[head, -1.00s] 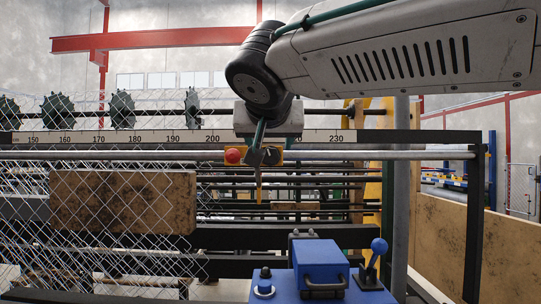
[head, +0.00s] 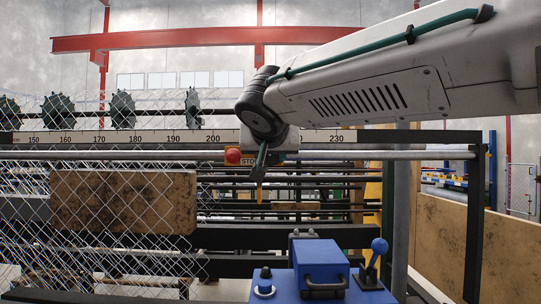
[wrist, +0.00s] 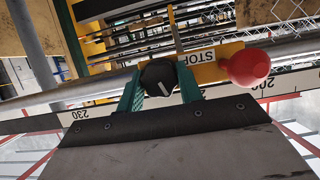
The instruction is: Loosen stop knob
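The black stop knob (wrist: 158,78) with a white mark sits on a yellow plate (wrist: 226,52) beside an upside-down STOP label (wrist: 194,57) in the wrist view. My gripper (wrist: 159,82) has its two green fingers on opposite sides of the knob, seemingly pressed against it. In the head view my gripper (head: 262,158) reaches the plate just right of the STOP label (head: 248,161). The knob is hidden there behind the fingers.
A red button (head: 232,156) stands close left of my gripper; it also shows in the wrist view (wrist: 249,67). A numbered rule (head: 110,138) and metal rails cross behind. Chain-link mesh (head: 120,220) hangs left, and a blue box (head: 320,262) stands below.

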